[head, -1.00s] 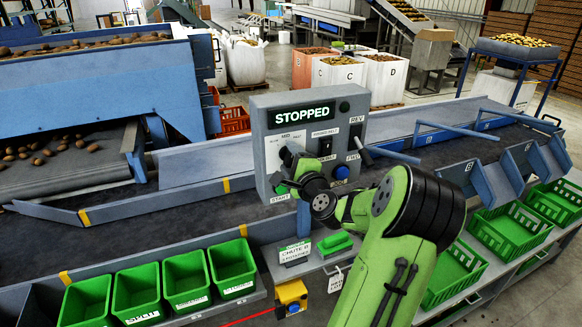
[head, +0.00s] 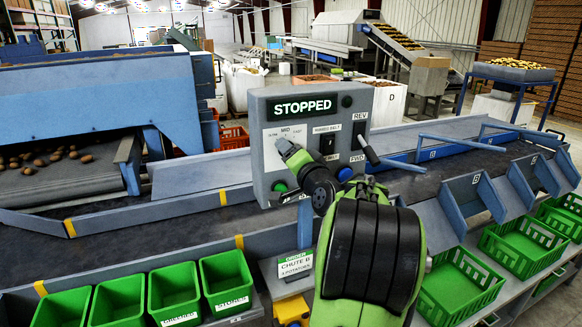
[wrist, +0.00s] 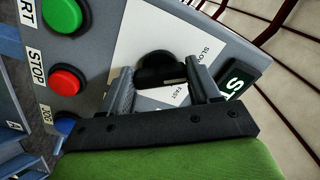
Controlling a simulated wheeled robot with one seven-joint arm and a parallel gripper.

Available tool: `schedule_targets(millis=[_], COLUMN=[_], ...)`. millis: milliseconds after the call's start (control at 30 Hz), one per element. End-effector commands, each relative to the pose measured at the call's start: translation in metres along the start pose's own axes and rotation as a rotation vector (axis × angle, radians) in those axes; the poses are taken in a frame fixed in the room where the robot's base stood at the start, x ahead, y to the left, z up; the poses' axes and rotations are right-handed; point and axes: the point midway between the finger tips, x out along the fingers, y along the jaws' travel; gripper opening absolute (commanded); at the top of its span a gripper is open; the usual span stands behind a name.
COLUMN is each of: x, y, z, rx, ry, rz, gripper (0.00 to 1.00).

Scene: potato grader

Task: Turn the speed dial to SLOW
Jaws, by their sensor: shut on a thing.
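The speed dial (wrist: 160,68) is a black knob on a white plate in the wrist view, with SLOW printed to its upper right and FAST below it. My gripper (wrist: 163,88) has one finger on each side of the knob and is shut on it. I cannot clearly read which mark the dial points to. In the head view my gripper (head: 287,149) is at the left part of the grey control panel (head: 258,165), covering the dial. The SLOW, MID and FAST scale (head: 290,130) shows partly around it.
The panel's display (head: 302,106) reads STOPPED. A black switch (head: 327,144) and a REV/FWD lever (head: 367,146) are right of the dial. In the wrist view, a green START button (wrist: 62,14), red STOP button (wrist: 65,82) and blue jog button (wrist: 66,123) lie left.

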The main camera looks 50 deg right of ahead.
Motion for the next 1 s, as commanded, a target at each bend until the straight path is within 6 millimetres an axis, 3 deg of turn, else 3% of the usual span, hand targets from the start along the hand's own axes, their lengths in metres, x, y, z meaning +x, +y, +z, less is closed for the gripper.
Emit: schedule_targets(millis=[300, 767, 800, 967, 1000], x=[0.0000, 0.0000, 0.0000, 0.0000, 0.0000], y=[0.0018, 0.0017, 0.0017, 0.0014, 0.0013], z=[0.0019, 0.0010, 0.0010, 0.0007, 0.0006], rx=[-0.097, -0.112, -0.112, -0.111, -0.111], ry=[-0.004, -0.005, -0.004, -0.003, -0.003], rz=[0.002, 0.004, 0.004, 0.003, 0.003], gripper=[0.31, 0.31, 0.63, 0.87, 0.87])
